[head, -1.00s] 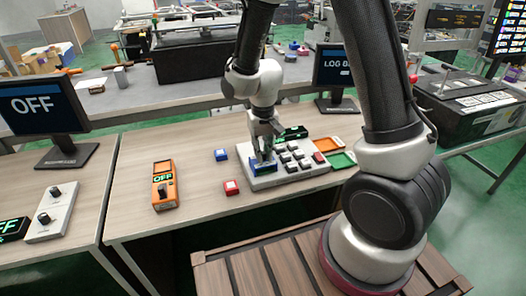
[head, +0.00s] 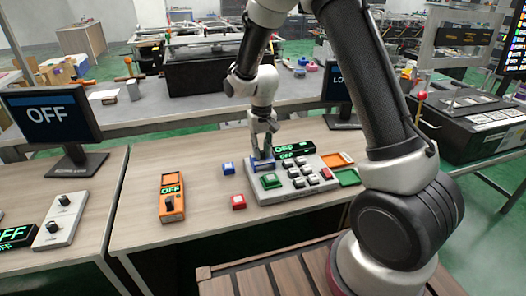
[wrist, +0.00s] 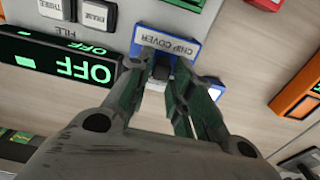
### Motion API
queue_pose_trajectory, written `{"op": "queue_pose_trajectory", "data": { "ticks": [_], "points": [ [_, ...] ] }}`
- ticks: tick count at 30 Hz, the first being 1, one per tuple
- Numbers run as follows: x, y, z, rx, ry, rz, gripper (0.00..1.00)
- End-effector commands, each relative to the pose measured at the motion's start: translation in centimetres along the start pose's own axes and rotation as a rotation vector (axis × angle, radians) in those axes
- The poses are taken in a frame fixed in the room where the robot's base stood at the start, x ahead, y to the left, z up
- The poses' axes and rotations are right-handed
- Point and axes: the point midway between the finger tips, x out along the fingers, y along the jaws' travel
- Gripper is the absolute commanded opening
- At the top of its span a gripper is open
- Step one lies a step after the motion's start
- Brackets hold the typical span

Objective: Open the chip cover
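The chip cover (wrist: 168,45) is a blue-framed flap with a grey label reading CHIP COVER, upside down in the wrist view. In the head view the cover (head: 262,164) stands raised behind a green button (head: 270,181) at the left end of a grey button panel (head: 285,201). My gripper (head: 261,152) is at the cover from above. In the wrist view my gripper (wrist: 161,72) has its fingers on both sides of a small dark tab on the cover and appears shut on it. The tab's lower part is partly hidden by the fingers.
A green-lit OFF display (head: 294,148) stands behind the panel.

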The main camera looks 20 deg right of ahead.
Motion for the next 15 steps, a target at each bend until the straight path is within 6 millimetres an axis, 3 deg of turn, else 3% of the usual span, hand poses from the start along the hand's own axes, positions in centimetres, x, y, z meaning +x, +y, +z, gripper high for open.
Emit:
{"op": "queue_pose_trajectory", "data": {
  "ticks": [11,15],
  "points": [
    [0.0,0.0,0.3,0.001,-0.007,0.001,0.38],
    [-1.4,0.0,0.2,0.001,-0.005,0.001,0.38]
  ]
}}
